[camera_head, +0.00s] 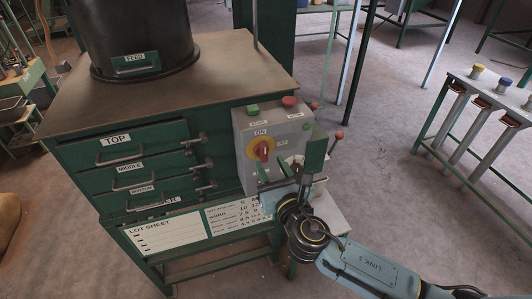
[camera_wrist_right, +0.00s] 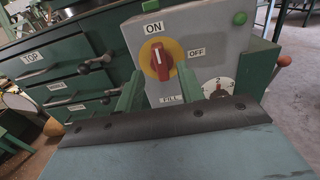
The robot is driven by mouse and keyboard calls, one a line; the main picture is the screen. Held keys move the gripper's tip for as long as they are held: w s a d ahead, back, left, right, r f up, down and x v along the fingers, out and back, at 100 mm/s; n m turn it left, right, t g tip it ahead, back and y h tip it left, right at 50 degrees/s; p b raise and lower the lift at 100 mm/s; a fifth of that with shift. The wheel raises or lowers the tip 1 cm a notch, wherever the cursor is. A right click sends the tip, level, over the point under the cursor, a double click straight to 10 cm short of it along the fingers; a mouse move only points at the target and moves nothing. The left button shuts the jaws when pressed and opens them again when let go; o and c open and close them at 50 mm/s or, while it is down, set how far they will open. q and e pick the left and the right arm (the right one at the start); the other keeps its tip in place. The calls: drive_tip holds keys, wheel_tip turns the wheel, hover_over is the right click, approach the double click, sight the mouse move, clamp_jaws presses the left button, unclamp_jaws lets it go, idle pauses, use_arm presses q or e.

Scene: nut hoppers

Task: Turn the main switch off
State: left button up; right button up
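The main switch is a red knob on a yellow disc (camera_head: 263,150), set on the front of a grey control box (camera_head: 240,133). In the right wrist view the knob (camera_wrist_right: 161,62) stands roughly upright, in line with the ON label (camera_wrist_right: 153,28) above it. The OFF label (camera_wrist_right: 197,53) is to its right. My right gripper (camera_head: 284,172) is in front of the box, just below the switch. In the wrist view its green fingers (camera_wrist_right: 159,88) are spread, with nothing between their tips; the knob appears beyond them. My left gripper is not in view.
A green button (camera_head: 252,109) and a red button (camera_head: 289,101) top the box. A numbered dial (camera_wrist_right: 219,88) and a red-ended lever (camera_wrist_right: 284,61) are to its right. Green drawers (camera_head: 130,165) are at the left. Open floor (camera_head: 380,190) lies to the right.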

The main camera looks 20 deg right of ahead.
sight(265, 154)
drive_tip(key=shift+w+a, duration=0.1)
drive_tip(key=shift+w, duration=2.25)
clamp_jaws()
